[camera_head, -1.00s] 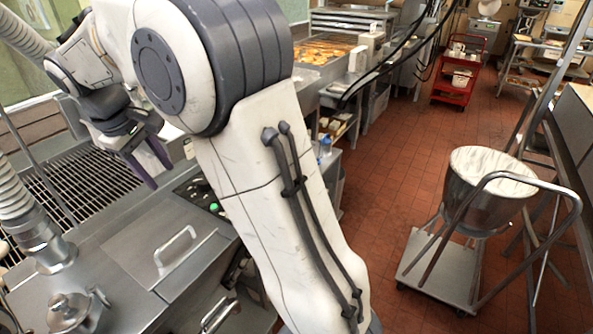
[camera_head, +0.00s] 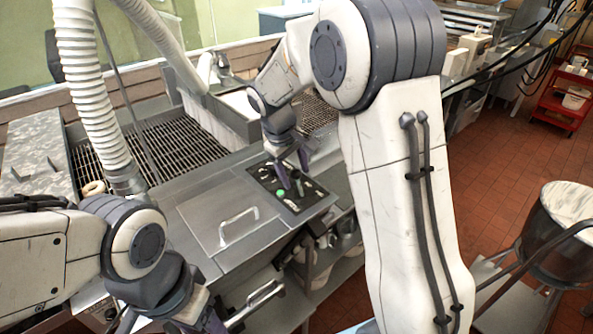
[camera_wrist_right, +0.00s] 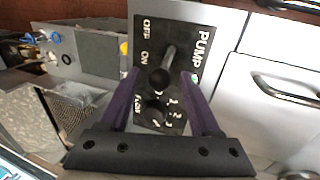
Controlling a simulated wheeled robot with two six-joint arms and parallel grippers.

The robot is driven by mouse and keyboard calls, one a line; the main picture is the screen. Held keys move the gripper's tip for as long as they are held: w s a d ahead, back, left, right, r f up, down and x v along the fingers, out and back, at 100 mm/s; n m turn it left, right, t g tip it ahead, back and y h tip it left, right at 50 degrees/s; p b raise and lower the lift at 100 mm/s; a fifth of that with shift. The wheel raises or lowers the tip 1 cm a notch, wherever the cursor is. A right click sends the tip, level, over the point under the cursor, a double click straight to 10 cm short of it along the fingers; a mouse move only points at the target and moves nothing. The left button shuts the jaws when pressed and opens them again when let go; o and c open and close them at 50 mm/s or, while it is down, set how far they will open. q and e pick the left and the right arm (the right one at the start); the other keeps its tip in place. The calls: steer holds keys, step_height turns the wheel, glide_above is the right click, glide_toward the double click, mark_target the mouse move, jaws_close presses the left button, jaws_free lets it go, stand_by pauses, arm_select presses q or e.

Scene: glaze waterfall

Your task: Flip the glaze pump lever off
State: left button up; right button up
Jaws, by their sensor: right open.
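The black pump panel (camera_head: 262,172) is on the metal machine, in the middle of the head view, with a green light (camera_head: 280,192) on it. In the right wrist view the panel (camera_wrist_right: 205,18) reads PUMP, OFF and ON. Its lever (camera_wrist_right: 168,57) has a grey shaft and a black knob end, which is nearer ON than OFF. My right gripper (camera_head: 290,165) is open just above the panel. In the wrist view its purple fingers (camera_wrist_right: 161,76) stand on either side of the lever's knob end; contact cannot be told. My left gripper (camera_head: 168,318) is at the bottom left, its tips cut off.
A round dial (camera_wrist_right: 153,112) sits below the lever. A metal lid with a bar handle (camera_head: 238,225) lies left of the panel. A wire grate (camera_head: 170,145) and a white ribbed hose (camera_head: 85,75) are farther left.

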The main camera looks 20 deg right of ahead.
steer(key=shift+d+f, duration=0.2)
steer(key=shift+f, duration=0.2)
jaws_close()
steer(key=shift+w+r, duration=0.1)
stand_by(1.1)
